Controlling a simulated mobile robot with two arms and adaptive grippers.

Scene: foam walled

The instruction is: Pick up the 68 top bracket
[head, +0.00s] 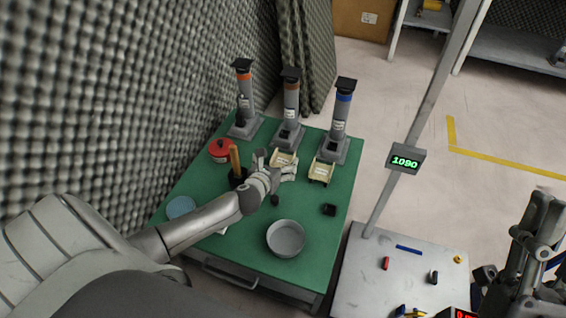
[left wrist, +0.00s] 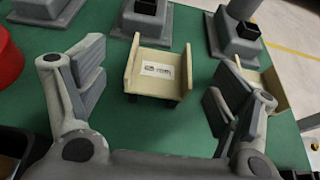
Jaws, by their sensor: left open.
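A beige bracket (left wrist: 158,68) with a white label stands on the green table, centred between my open left gripper's fingers (left wrist: 155,92) in the left wrist view. The fingers are apart from it on both sides. Its label is too small to read. In the head view this bracket (head: 284,159) is partly hidden by the left gripper (head: 275,166). A second beige bracket (head: 321,172) stands to its right, and it also shows at the right in the left wrist view (left wrist: 262,80). Part of my right arm shows at the head view's right edge; its jaw state is unclear.
Several grey dispenser columns (head: 290,102) stand behind the brackets on the green table (head: 240,252). A red-lidded pot (head: 221,150), a grey bowl (head: 286,239) and a small black box (head: 329,209) are nearby. A foam wall (head: 130,100) borders the left side.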

